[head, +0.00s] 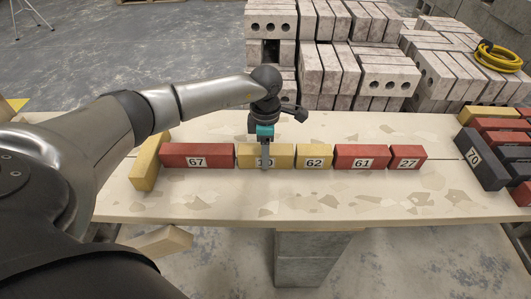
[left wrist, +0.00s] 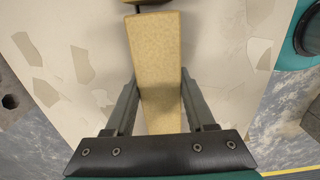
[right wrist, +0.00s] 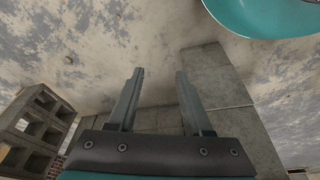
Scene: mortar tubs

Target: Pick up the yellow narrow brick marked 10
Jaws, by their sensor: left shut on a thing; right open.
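The yellow narrow brick marked 10 (head: 245,161) stands in a row on the pale slab (head: 210,206), between red brick 67 (head: 175,161) and yellow brick 62 (head: 300,162). My left gripper (head: 265,163) comes down over it and partly hides its label. In the left wrist view the yellow brick (left wrist: 157,60) lies between the two fingers, which are shut on its sides. Any gap under the brick cannot be made out. My right gripper (right wrist: 160,73) is open and empty, with bare floor and a grey block beyond it.
Red bricks 61 (head: 345,163) and 27 (head: 394,163) continue the row rightward. A plain yellow brick (head: 146,170) stands at the row's left end. Dark brick 70 (head: 480,160) and more bricks crowd the right end. Pierced blocks (head: 385,78) are stacked behind. The slab's front strip is clear.

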